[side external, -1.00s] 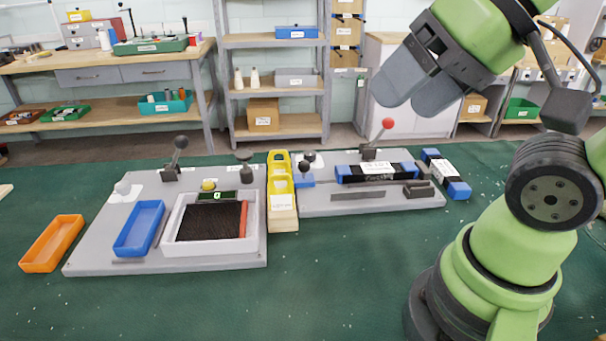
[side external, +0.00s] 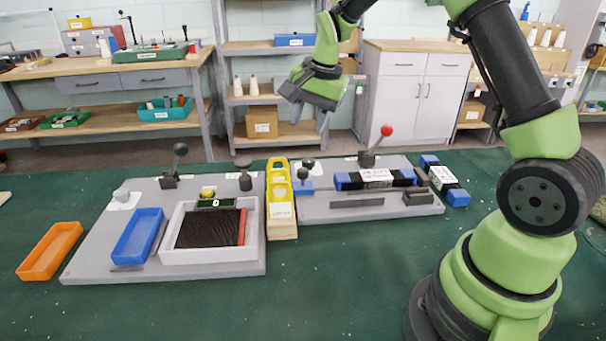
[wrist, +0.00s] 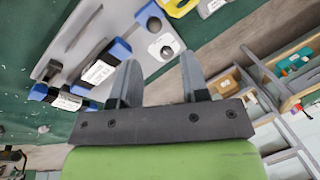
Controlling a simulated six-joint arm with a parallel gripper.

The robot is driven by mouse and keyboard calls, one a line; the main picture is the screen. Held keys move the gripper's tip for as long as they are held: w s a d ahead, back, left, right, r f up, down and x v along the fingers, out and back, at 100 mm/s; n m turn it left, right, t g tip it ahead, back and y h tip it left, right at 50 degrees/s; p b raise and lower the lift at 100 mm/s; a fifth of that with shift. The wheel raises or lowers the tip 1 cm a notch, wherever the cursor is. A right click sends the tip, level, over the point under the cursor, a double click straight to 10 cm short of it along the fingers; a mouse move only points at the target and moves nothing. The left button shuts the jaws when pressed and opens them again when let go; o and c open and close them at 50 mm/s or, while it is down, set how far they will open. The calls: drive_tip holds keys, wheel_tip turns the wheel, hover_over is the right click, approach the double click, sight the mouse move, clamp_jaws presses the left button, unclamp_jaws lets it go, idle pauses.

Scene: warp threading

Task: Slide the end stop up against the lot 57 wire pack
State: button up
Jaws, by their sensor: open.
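A wire pack (side external: 376,179) with blue ends, a dark body and a white label lies on the right-hand grey board; its lot number is too small to read. It also shows in the wrist view (wrist: 100,72). A dark grey block (side external: 417,197), which looks like the end stop, sits at the board's right end, near the pack's right end; whether they touch is unclear. A second blue-ended pack (side external: 447,180) lies on the green mat right of the board. My gripper (side external: 309,117) is open and empty, high above the far left side of that board; its fingers show in the wrist view (wrist: 159,65).
A red-knobbed lever (side external: 378,143) rises behind the pack. A blue block with a black knob (side external: 303,186) is at the board's left. The left board holds a white tray (side external: 252,248) and a blue tray (side external: 137,236).

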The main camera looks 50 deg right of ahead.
drive_tip(key=m, duration=0.2)
hover_over(303, 174)
drive_tip(key=d, duration=0.2)
wheel_tip(303, 174, down, 6)
drive_tip(key=shift+g, duration=0.4)
drive_tip(key=f, duration=0.6)
drive_tip(key=w+a+f, duration=0.1)
drive_tip(key=f, duration=0.2)
drive_tip(key=shift+f, duration=0.25)
drive_tip(key=shift+s, duration=0.1)
